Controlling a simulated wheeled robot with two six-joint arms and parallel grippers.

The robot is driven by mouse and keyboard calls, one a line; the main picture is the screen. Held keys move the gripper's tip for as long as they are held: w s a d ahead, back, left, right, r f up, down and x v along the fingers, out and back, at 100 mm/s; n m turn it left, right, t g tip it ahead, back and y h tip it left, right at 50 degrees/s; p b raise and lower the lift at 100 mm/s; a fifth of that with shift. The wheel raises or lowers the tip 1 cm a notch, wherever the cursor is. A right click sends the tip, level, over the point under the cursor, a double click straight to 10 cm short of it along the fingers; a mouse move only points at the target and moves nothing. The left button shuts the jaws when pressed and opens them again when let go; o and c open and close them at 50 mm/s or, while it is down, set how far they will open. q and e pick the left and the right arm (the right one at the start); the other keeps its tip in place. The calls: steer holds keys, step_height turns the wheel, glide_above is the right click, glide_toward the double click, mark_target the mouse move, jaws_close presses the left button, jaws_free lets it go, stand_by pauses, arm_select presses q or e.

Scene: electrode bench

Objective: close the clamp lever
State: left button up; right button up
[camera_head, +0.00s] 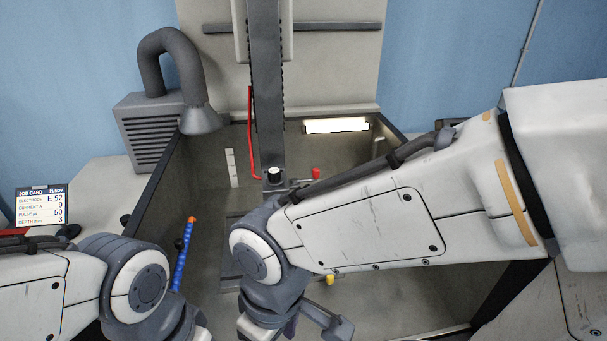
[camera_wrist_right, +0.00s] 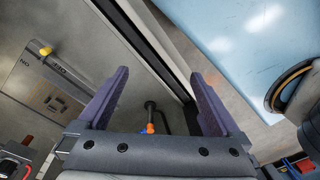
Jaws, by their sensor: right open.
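A short lever with a red knob (camera_head: 316,173) sticks out to the right of the chuck at the foot of the dark vertical column. A yellow knob (camera_head: 330,279) shows low in the tank, just below my right forearm; in the right wrist view the yellow knob (camera_wrist_right: 45,50) is on a grey fixture at the upper left. I cannot tell for certain which of these is the clamp lever. My right gripper (camera_wrist_right: 163,85) is open, with nothing between its purple fingers, and apart from both knobs. My left arm enters at the lower left; its gripper is out of view.
The tank wall (camera_head: 165,185) rises around the work area. A blue hose with an orange tip (camera_head: 192,219) stands inside at the left, near the right gripper in the wrist view. A red pipe (camera_head: 250,130) runs down beside the column. A job card (camera_head: 42,206) stands outside, left.

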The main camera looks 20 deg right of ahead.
stand_by(0.3)
steer(key=shift+w+a+r, duration=0.1)
steer(key=shift+w+r, duration=0.05)
steer(key=shift+w, duration=0.15)
steer(key=c, duration=0.7)
steer(key=w+r+p, duration=0.1)
steer(key=w+r, duration=0.3)
steer(key=w, duration=0.8)
steer(key=shift+a+r+y, duration=0.15)
steer(key=shift+r+y, duration=0.05)
steer(key=shift+y, duration=0.2)
steer(key=t+p, duration=0.2)
steer(key=t, duration=0.2)
glide_toward(317, 170)
steer(key=shift+y, duration=0.3)
steer(key=p+x, duration=0.1)
steer(key=x, duration=0.3)
steer(key=p+x, duration=0.2)
steer(key=x, duration=0.1)
steer(key=shift+w+f, duration=0.15)
steer(key=shift+f, duration=0.2)
steer(key=shift+p+x, duration=0.4)
steer(key=shift+x, duration=0.35)
